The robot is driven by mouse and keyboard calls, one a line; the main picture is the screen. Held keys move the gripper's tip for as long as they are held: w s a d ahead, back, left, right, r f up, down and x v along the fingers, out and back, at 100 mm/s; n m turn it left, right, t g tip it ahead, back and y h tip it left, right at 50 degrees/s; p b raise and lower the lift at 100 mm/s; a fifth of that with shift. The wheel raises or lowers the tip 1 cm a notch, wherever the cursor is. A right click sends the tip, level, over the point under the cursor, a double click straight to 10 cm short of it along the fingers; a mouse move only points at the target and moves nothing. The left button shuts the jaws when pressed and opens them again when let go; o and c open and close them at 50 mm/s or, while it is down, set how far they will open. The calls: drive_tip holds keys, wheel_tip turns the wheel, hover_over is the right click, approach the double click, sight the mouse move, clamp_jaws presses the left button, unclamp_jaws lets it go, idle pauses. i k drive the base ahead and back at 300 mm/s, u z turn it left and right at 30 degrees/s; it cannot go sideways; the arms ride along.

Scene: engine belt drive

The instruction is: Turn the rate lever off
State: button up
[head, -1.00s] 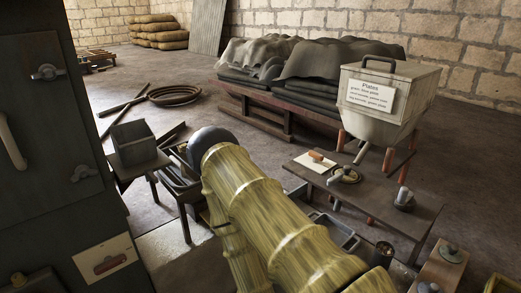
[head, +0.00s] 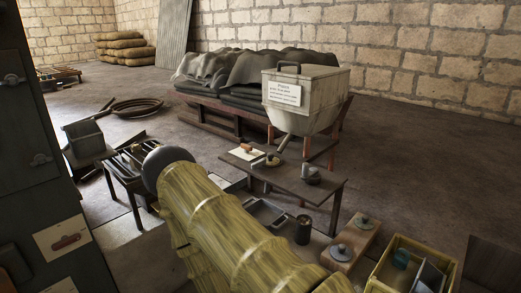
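I cannot tell which part is the rate lever. A grey-white hopper (head: 318,100) with a lettered sign (head: 284,93) and a chute stands at centre right. A low dark table (head: 290,182) in front of it holds a round fitting with a small knob (head: 272,160) and a dark knob-like piece (head: 312,177). The dark cabinet at the left carries metal handles (head: 40,159). Below is a pale card with a red shape (head: 67,241). My yellow-green arm fills the lower centre; my gripper is not visible in the head view.
A wooden board with two round metal pieces (head: 341,252), a dark cylinder (head: 303,230) and a yellow box (head: 398,273) sit at the lower right. A grey bin (head: 84,137) stands left of my arm. Covered stacks (head: 250,72) lie behind. Floor at right is open.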

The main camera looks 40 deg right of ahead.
sight(246, 148)
drive_tip(key=u, duration=0.05)
drive_tip(key=k, duration=0.05)
drive_tip(key=z, duration=1)
